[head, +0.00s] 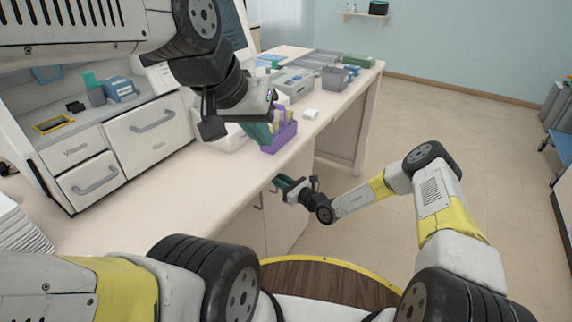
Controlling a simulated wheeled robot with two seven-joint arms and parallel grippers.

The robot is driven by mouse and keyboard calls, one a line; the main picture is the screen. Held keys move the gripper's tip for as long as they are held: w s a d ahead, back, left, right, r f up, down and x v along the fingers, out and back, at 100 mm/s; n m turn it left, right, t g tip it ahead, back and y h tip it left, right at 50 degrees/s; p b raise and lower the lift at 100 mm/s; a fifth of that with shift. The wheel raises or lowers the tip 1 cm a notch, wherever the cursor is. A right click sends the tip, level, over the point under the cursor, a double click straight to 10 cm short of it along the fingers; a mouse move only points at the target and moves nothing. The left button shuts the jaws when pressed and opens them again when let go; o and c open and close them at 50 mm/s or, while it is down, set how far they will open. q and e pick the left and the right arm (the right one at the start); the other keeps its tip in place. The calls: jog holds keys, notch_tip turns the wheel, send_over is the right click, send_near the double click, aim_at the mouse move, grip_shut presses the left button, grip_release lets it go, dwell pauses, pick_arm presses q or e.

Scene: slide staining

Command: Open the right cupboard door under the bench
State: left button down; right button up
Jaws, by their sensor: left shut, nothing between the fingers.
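The right cupboard door (288,228) is a pale panel under the bench, seen at a steep angle, and it looks closed. A dark upright handle (260,201) shows on the cupboard front, just left of my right gripper. My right gripper (281,184) is at the top of the cupboard front, close to the door. Its fingertips are small and partly hidden, so I cannot tell whether it is open or touches a handle. My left gripper (259,134) is shut and empty above the bench, in front of a purple rack (281,138).
The bench top (180,190) carries grey trays (294,84), a small white block (310,113) and a drawer unit (152,128) at left. The floor (430,120) right of the bench is clear. A blue cart (556,140) stands at the far right.

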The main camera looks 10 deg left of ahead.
jog(key=shift+a, duration=0.1)
grip_shut()
dwell(1.4)
